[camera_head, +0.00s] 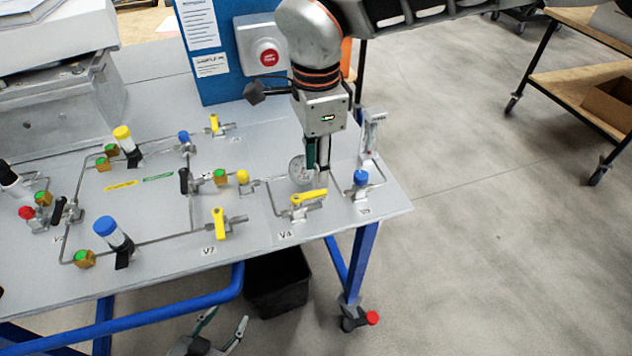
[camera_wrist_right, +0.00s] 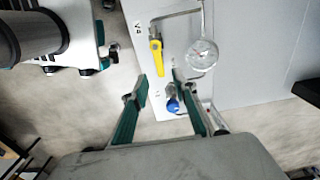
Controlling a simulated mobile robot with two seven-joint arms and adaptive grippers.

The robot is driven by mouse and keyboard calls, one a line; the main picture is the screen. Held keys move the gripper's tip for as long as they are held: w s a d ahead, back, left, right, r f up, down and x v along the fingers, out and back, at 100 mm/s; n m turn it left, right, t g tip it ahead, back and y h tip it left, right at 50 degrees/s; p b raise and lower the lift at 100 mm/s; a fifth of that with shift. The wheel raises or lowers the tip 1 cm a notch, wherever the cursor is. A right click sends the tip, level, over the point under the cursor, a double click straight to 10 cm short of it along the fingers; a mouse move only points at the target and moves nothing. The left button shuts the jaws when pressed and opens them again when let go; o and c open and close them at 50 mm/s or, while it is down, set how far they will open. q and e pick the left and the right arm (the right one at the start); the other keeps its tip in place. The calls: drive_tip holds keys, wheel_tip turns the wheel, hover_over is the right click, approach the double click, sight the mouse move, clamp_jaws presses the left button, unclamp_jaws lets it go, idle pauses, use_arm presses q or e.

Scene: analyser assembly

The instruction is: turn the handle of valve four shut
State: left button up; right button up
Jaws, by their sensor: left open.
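Valve four's yellow handle (camera_head: 309,197) sits near the table's front right, behind the V4 label. It lies roughly along its pipe, and also shows in the right wrist view (camera_wrist_right: 157,57). My right gripper (camera_head: 318,166) points down just behind and above this handle. In its wrist view its two fingers (camera_wrist_right: 161,80) are apart with nothing between them. The handle shows beyond the fingertips, and I see no contact. My left gripper (camera_head: 238,334) is open and empty, low in front of the table.
A round gauge (camera_head: 300,170) stands close to my right gripper, and a blue knob (camera_head: 361,178) is right of valve four. Valve V7's yellow handle (camera_head: 219,223) is to the left. A blue panel with a red button (camera_head: 268,56) stands behind. A black bin (camera_head: 277,285) is under the table.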

sight(316, 192)
wheel_tip(316, 192, down, 5)
drive_tip(key=shift+f, duration=0.1)
idle(0.3)
clamp_jaws()
